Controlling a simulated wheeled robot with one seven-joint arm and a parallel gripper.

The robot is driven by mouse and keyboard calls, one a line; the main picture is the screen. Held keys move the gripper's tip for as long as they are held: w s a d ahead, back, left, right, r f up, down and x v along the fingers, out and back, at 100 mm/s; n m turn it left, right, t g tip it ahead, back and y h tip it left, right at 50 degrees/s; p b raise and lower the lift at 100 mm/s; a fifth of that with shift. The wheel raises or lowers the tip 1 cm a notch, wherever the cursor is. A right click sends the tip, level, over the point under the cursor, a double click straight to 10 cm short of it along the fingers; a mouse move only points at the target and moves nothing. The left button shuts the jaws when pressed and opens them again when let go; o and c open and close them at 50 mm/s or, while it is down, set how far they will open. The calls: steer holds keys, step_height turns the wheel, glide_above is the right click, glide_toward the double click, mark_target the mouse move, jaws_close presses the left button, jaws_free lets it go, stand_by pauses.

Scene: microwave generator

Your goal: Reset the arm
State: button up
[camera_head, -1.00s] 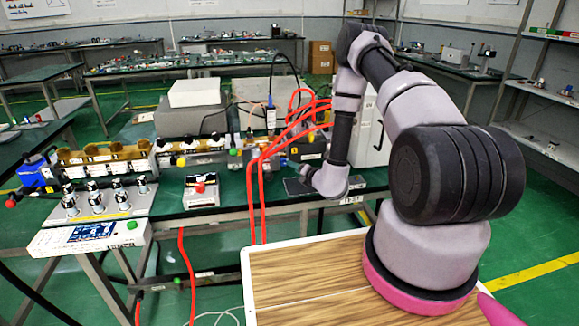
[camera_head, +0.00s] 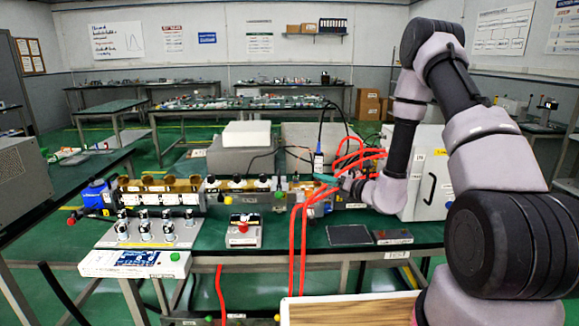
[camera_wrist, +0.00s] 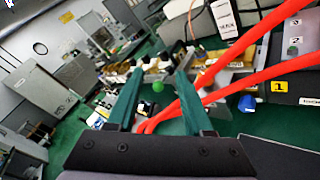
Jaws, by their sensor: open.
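My gripper (camera_wrist: 155,90) is open in the wrist view, with two green fingers apart and nothing between them. In the head view my gripper (camera_head: 338,181) is at the end of my arm, close to the red hoses (camera_head: 298,235) and the microwave bench parts, and partly hidden by the wrist. My arm reaches up from the lower right, bends at the top and comes down over the green bench. In the wrist view the red hoses (camera_wrist: 245,50) run close past the right finger; I cannot tell whether they touch.
The waveguide assembly (camera_head: 160,190) lies along the bench. A small box with a red button (camera_head: 242,231), a knob panel (camera_head: 150,231) and a white cabinet (camera_head: 428,175) stand around it. A flat dark plate (camera_head: 349,235) lies right of the hoses. Open floor is at left.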

steer(key=s+a+r+n+g+y, duration=0.2)
steer(key=s+a+r+n+g, duration=0.1)
steer(key=r+n, duration=0.3)
steer(key=s+a+r+n+g+y, duration=0.2)
steer(key=s+a+r+n+g, duration=0.1)
steer(key=r, duration=0.4)
steer(key=s+r+n+g+h, duration=0.2)
steer(key=s+r+n+g, duration=0.3)
steer(key=s+r+n, duration=0.45)
steer(key=s+d+r+n+t+h, duration=0.2)
steer(key=s+d+r+n+h, duration=0.2)
steer(key=s+d+n+h, duration=0.1)
steer(key=s+d+r+n+t+h, duration=0.3)
steer(key=s+d+n+h, duration=0.3)
steer(key=s+d+n, duration=0.2)
steer(key=s+d+r, duration=0.1)
steer(key=s+d, duration=0.1)
steer(key=d, duration=0.1)
steer(key=shift+s+r, duration=0.2)
steer(key=shift+r, duration=0.05)
